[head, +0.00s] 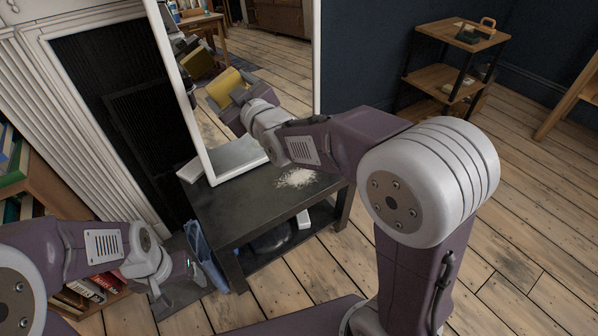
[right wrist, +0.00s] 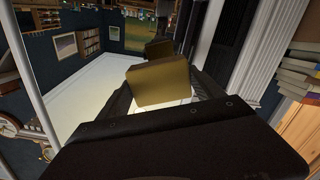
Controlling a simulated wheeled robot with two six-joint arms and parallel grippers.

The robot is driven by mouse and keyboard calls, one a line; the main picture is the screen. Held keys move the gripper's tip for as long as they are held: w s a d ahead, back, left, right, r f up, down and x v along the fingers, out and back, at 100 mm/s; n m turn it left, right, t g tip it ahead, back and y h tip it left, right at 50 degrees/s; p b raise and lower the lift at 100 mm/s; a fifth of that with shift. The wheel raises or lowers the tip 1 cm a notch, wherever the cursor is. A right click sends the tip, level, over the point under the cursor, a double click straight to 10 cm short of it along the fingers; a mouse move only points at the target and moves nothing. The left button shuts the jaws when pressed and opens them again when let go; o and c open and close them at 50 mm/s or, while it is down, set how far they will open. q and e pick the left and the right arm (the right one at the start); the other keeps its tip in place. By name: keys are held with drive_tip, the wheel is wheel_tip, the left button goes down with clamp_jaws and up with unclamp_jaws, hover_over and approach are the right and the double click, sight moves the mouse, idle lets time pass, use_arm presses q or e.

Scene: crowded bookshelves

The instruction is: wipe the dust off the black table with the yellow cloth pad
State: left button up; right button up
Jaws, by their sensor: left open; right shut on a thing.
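The black table (head: 232,211) is low and stands in front of a tall white-framed mirror. A patch of pale dust (head: 296,178) lies on its top toward the right side. My right gripper (head: 229,88) is raised in front of the mirror, above the table and apart from it. It is shut on the yellow cloth pad (head: 224,84); the pad also shows between the fingers in the right wrist view (right wrist: 160,84). My left gripper (head: 176,286) is open and empty, low at the left beside the table.
The white mirror frame (head: 183,85) stands on the table's back part, close to my right gripper. A white fireplace surround (head: 85,125) and a bookshelf (head: 50,190) are at the left. Blue cloth (head: 203,257) hangs by the table's left side. A wooden shelf unit (head: 450,72) stands at the back right.

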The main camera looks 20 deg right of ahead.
sight(211, 74)
drive_tip(key=p+x, duration=0.3)
drive_tip(key=x, duration=0.4)
drive_tip(key=shift+w, duration=0.35)
drive_tip(key=shift+w+a+f, duration=0.15)
drive_tip(key=shift+w+a, duration=0.1)
drive_tip(key=shift+w, duration=0.2)
drive_tip(key=shift+s, duration=0.1)
